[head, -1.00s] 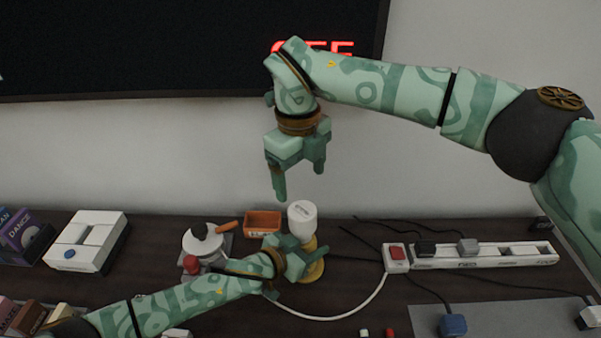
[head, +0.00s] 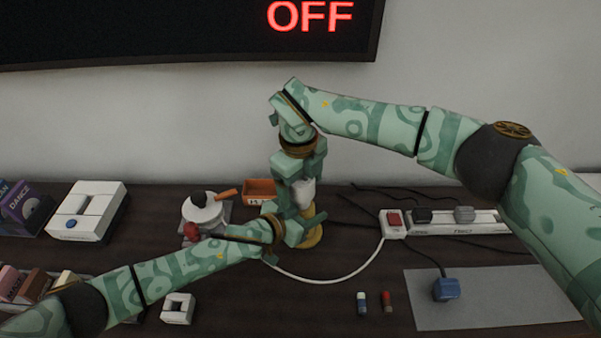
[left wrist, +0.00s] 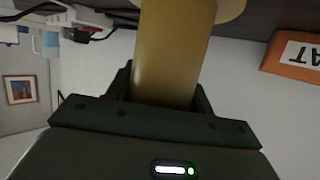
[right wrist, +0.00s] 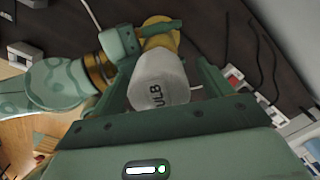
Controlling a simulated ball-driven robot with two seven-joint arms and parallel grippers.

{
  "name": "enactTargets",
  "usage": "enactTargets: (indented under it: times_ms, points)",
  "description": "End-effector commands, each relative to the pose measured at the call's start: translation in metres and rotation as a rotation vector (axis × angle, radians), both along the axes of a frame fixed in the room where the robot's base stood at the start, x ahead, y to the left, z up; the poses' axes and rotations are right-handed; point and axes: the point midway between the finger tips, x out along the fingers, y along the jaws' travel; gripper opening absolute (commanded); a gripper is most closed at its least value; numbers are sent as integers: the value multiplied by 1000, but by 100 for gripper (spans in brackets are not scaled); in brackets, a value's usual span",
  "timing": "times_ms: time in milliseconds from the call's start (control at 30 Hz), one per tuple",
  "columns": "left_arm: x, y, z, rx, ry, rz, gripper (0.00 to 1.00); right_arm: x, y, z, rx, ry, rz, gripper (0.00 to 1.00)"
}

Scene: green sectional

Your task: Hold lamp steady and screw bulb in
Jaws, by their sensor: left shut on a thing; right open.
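The yellow lamp (head: 312,238) stands upright on the dark table, its white cable running off to the right. My left gripper (head: 296,232) is shut on the lamp's yellow stem (left wrist: 172,55), which fills the jaws in the left wrist view. The white bulb (head: 304,192), marked "BULB", sits on top of the lamp; whether it is threaded in cannot be seen. My right gripper (head: 300,190) points down from above, open, with its fingers either side of the bulb. In the right wrist view the bulb (right wrist: 158,80) lies between the spread fingers, with a gap on the right.
An orange bin (head: 259,190) and a white pot-like item (head: 203,210) stand left of the lamp. A power strip (head: 455,222) with a red switch lies to the right. A grey mat (head: 490,298) is at front right. A wall screen reads "OFF".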

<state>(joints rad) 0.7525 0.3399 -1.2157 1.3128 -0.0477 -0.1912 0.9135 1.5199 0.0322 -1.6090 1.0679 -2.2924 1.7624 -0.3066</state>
Motion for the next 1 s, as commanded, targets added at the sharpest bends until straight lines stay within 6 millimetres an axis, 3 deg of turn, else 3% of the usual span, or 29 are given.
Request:
enactTargets:
  times_ms: [267,467,567,667,700,767,1000]
  points:
    - [1,-1,2,-2,-2,-1,0,0,0,-1,0,0,1,79]
    - [1,-1,2,-2,-2,-1,0,0,0,-1,0,0,0,26]
    - [1,-1,2,-2,-2,-1,0,0,0,0,0,0,0,25]
    - [0,0,2,-2,-2,-1,0,0,0,0,-1,-1,0,25]
    - [0,0,2,-2,-2,-1,0,0,0,0,-1,-1,0,58]
    - [0,0,2,-2,-2,-1,0,0,0,0,-1,-1,0,75]
    - [0,0,2,-2,-2,-1,0,0,0,-1,0,0,0,78]
